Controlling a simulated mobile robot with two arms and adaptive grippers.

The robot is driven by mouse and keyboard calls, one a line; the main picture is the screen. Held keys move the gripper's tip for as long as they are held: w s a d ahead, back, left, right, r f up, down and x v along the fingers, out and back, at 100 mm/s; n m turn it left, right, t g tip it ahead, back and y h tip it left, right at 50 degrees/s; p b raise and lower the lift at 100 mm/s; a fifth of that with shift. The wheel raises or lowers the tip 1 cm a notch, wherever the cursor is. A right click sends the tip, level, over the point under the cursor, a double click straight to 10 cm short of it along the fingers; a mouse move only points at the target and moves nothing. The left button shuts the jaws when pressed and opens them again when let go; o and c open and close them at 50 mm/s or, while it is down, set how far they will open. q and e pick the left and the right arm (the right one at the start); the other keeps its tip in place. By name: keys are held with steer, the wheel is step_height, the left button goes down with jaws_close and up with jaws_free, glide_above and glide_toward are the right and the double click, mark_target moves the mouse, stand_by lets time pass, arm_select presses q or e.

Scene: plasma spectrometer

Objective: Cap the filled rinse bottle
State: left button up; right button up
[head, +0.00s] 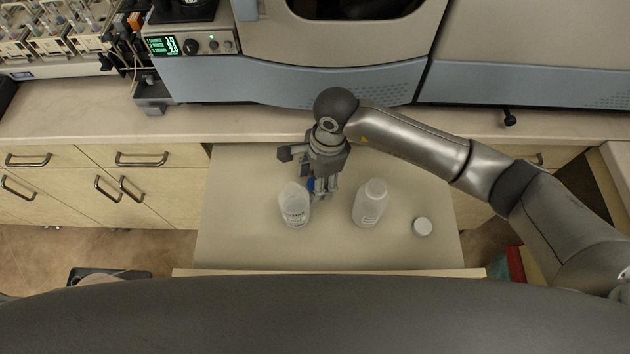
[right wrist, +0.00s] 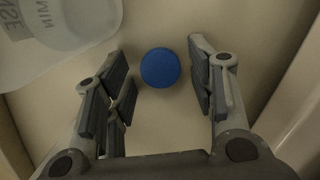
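A blue cap (head: 311,185) lies on the pull-out shelf close beside a translucent, open-looking bottle (head: 294,208). In the right wrist view the blue cap (right wrist: 160,68) sits between the fingertips of my right gripper (right wrist: 158,78), with gaps on both sides. My right gripper (head: 322,188) is open, points down and partly covers the cap in the head view. The translucent bottle (right wrist: 60,35) is at upper left in the wrist view, with part of its label readable as "NSE". How full it is, I cannot tell. My left gripper is not in view.
A second, white bottle (head: 370,203) stands upright right of the gripper. A white cap (head: 422,227) lies farther right on the shelf (head: 240,240). The counter and the instrument front (head: 330,82) rise behind. The shelf's left part is clear.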

steer(key=c, duration=0.5)
steer(key=shift+o, duration=0.2)
steer(key=shift+r, duration=0.15)
steer(key=shift+r, duration=0.2)
steer(key=r, duration=0.3)
steer(key=shift+s+b, duration=0.2)
steer(key=shift+b, duration=0.2)
steer(key=s+d+r+b, duration=0.2)
steer(key=s+r+b, duration=0.1)
steer(key=s+r, duration=0.6)
steer(key=s, duration=0.4)
steer(key=shift+s+d+r+b, duration=0.2)
steer(key=shift+d+b, duration=0.05)
steer(key=shift+b, duration=0.05)
